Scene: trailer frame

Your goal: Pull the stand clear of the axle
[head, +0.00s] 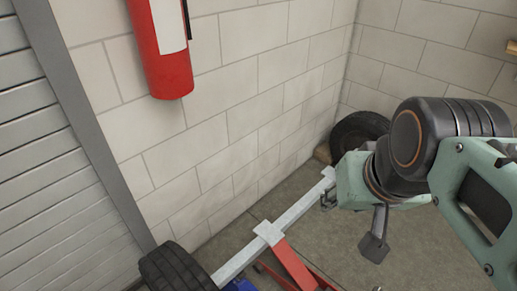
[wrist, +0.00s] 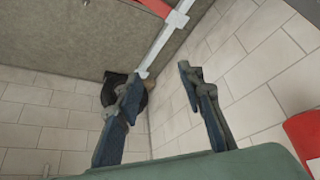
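The grey axle (head: 298,208) runs diagonally in the head view, with a flat pale plate (head: 268,232) on it. The red stand (head: 292,264) meets the axle beneath this plate; its lower part is cut off by the frame. In the wrist view the axle (wrist: 160,42) shows at the top, with a red piece of the stand (wrist: 153,6) at the upper edge. My gripper (wrist: 160,78) is open and empty, its fingers well apart. In the head view my gripper (head: 352,222) is right of the stand, near the axle's far end; contact cannot be told.
A black wheel (head: 165,269) is at the axle's near end. Another tyre (head: 358,128) leans in the wall corner by a wooden block. A red extinguisher (head: 168,60) hangs on the block wall. A blue object (head: 241,285) sits low by the stand. Floor at lower right looks clear.

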